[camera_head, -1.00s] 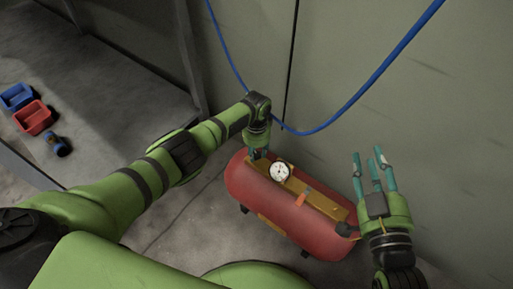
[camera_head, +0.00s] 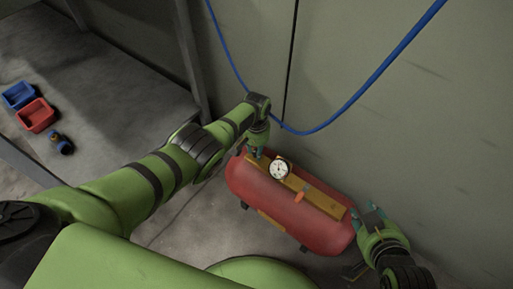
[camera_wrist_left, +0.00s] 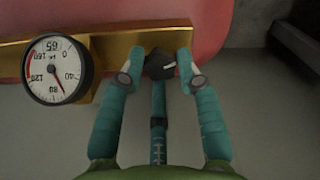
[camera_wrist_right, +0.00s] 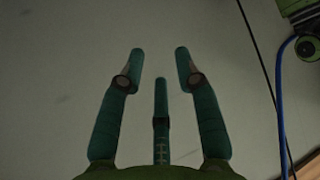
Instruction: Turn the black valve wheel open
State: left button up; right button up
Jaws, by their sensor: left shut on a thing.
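The black valve wheel (camera_wrist_left: 160,64) sits at the end of a brass manifold bar (camera_wrist_left: 120,48) in the left wrist view. My left gripper (camera_wrist_left: 168,66) has its teal fingers around the wheel and is shut on it. In the head view my left gripper (camera_head: 256,154) reaches down to the far left end of the bar (camera_head: 318,199), and the wheel is mostly hidden there. My right gripper (camera_head: 369,217) is at the tank's right end. Its fingers (camera_wrist_right: 160,65) are apart and empty in the right wrist view.
The bar lies on a red tank (camera_head: 268,207) on the floor and carries a white gauge (camera_head: 280,170) and an orange lever (camera_head: 299,196). A blue hose (camera_head: 375,88) hangs along the wall behind. Blue (camera_head: 19,95) and red bins (camera_head: 36,115) stand at left.

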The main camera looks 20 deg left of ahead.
pick_arm(q)
jog(key=n, duration=0.2)
jog(key=shift+n, duration=0.3)
jog(key=shift+f+n, duration=0.1)
jog(key=shift+n, duration=1.5)
pick_arm(e)
jog(key=shift+s+d+f+g, duration=0.35)
jog(key=shift+s+f+g, duration=0.15)
jog(key=shift+s+f, duration=0.25)
jog(key=shift+d, duration=0.1)
pick_arm(q)
jog(key=o, duration=1.1)
jog(key=shift+o, duration=0.2)
pick_arm(e)
jog(key=shift+s, duration=0.1)
pick_arm(q)
jog(key=shift+w+r, duration=0.1)
jog(key=shift+r, duration=0.7)
notch_tip(320, 180, up, 10)
jog(key=shift+r, duration=0.25)
